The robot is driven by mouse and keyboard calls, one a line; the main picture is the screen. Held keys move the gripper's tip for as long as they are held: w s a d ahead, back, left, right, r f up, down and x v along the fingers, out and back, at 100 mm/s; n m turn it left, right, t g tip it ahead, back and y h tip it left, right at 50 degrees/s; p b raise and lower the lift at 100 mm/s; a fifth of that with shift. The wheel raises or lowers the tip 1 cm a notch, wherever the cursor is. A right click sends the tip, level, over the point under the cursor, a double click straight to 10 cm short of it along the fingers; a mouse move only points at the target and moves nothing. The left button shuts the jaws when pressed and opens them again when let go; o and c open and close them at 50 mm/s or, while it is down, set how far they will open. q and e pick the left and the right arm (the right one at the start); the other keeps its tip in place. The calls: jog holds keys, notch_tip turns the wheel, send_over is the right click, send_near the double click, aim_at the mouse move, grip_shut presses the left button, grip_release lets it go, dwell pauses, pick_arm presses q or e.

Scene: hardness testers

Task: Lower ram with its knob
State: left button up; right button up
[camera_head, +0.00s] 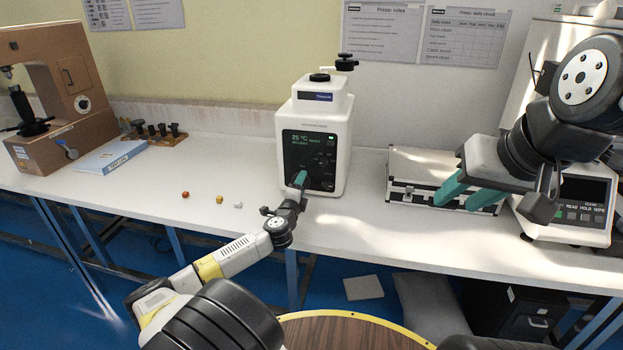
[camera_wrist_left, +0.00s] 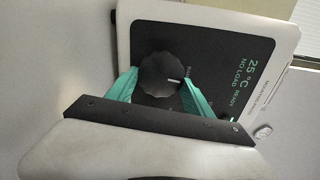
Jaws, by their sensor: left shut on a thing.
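The white tester (camera_head: 318,115) stands at the middle of the bench with a black front panel. Its panel reads 25 °C, NO LOAD, READY in the left wrist view. A dark ribbed knob (camera_wrist_left: 160,75) with a white pointer mark sits on this panel. My left gripper (camera_head: 300,180) reaches the panel's lower left. In the left wrist view its teal fingers (camera_wrist_left: 163,88) are closed on opposite sides of the knob. In the head view the gripper hides the knob. I cannot make out a ram. My right gripper (camera_head: 470,195) is open and empty, its teal fingers apart.
A silver case (camera_head: 425,165) and another instrument (camera_head: 570,225) are on the right, partly behind my right arm. Three small blocks (camera_head: 219,199) lie left of the tester. A brown press (camera_head: 70,95), a blue-white booklet (camera_head: 112,156) and a wooden rack (camera_head: 155,138) stand farther left.

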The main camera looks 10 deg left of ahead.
pick_arm(q)
jog(key=shift+f, duration=0.1)
dwell(0.4)
jog(key=o, duration=1.4)
jog(key=shift+c, duration=0.2)
jog(key=shift+s, duration=0.1)
jog(key=s, duration=0.7)
jog(key=shift+s+a, duration=0.15)
jog(key=shift+s, duration=0.15)
